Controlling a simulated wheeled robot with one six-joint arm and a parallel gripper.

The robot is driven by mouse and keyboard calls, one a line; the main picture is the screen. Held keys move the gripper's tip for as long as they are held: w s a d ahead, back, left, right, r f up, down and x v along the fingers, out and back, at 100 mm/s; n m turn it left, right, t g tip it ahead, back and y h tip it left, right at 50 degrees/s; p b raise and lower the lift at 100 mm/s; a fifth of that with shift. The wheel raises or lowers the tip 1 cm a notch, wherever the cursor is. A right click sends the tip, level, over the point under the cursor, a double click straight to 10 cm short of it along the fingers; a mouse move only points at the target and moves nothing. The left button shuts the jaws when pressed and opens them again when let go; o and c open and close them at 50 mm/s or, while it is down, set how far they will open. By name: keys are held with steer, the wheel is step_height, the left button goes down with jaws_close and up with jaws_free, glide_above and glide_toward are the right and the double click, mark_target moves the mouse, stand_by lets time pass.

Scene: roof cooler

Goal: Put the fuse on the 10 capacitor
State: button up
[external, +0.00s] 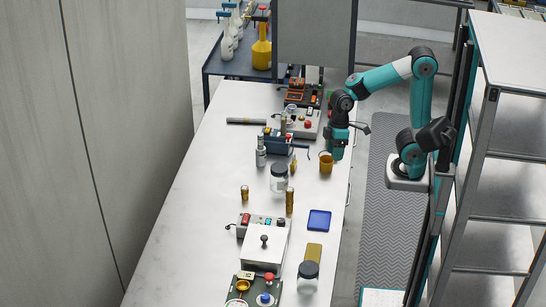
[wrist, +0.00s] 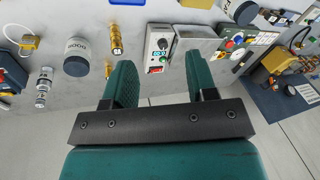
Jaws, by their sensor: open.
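A taller brass-coloured cylinder (external: 290,200), which may be the fuse, stands upright mid-table; it also shows in the wrist view (wrist: 117,38). A shorter brass-coloured cylinder (external: 244,193) stands to its left. A pale jar-shaped part with a dark end (external: 279,177), possibly a capacitor, stands just behind them. It carries printed digits in the wrist view (wrist: 77,50), too small to read surely. A similar dark-topped part (external: 308,275) stands near the front. My gripper (wrist: 160,80) is open and empty. In the external view (external: 338,152) it hangs near the table's right edge, apart from these parts.
A silver cylinder (external: 260,155) and a dark blue device are behind the jar. A switch box (external: 262,221), a white lidded box (external: 263,250) and a blue tray (external: 319,221) lie nearer. The table's left side is clear.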

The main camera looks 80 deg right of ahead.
steer(key=s+a+f+n+y, duration=0.1)
steer(key=s+a+f+n, duration=0.1)
steer(key=s, duration=0.8)
steer(key=shift+s+n+g, duration=0.2)
steer(key=shift+n+g, duration=0.1)
steer(key=shift+n, duration=0.2)
